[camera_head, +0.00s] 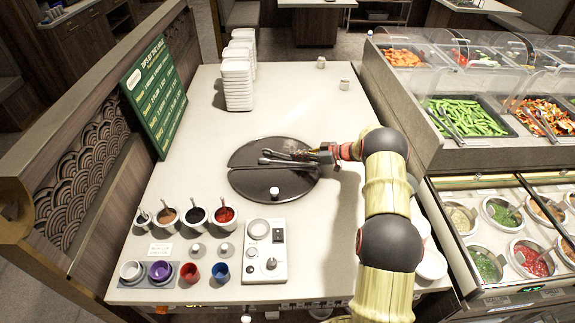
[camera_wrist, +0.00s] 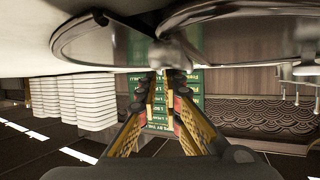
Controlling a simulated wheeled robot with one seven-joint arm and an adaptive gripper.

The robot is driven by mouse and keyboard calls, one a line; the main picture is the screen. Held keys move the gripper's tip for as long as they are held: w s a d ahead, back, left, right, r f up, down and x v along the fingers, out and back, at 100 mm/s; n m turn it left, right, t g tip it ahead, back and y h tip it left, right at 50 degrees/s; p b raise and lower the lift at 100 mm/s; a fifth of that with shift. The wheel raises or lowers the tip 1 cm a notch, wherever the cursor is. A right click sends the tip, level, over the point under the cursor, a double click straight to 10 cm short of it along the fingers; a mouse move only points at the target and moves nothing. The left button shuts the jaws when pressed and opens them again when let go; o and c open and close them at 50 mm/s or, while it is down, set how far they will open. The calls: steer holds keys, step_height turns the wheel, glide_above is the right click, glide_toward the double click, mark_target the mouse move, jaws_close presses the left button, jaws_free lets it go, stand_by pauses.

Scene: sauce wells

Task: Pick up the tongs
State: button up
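The metal tongs (camera_head: 284,161) lie at the dark round plate (camera_head: 248,182) in the middle of the counter, with their thin arms pointing left in the head view. My gripper (camera_head: 322,154) is low at the plate's upper right edge, close to the right end of the tongs. I cannot tell in the head view whether it touches them. In the wrist view my gripper (camera_wrist: 166,82) has its two fingertips close together with a narrow gap, and the green sign shows through it. Nothing is clearly seen between the fingers. The tongs are not clearly made out in the wrist view.
A white container stack (camera_head: 238,82) stands at the back left. Sauce bowls (camera_head: 195,216) with spoons and small cups (camera_head: 221,271) stand at the front left. A white control panel (camera_head: 264,254) lies in front of the plate. A green sign (camera_head: 155,92) stands left. Food counters run along the right.

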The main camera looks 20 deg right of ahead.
steer(key=x, duration=0.3)
jaws_close()
stand_by(0.3)
steer(key=shift+r, duration=0.45)
step_height(320, 180, up, 2)
steer(key=shift+r, duration=0.15)
steer(key=w+d+r+p, duration=0.3)
steer(key=w+d+r, duration=0.2)
steer(key=w+r, duration=0.4)
steer(key=shift+w+r, duration=0.35)
steer(key=shift+w, duration=1.6)
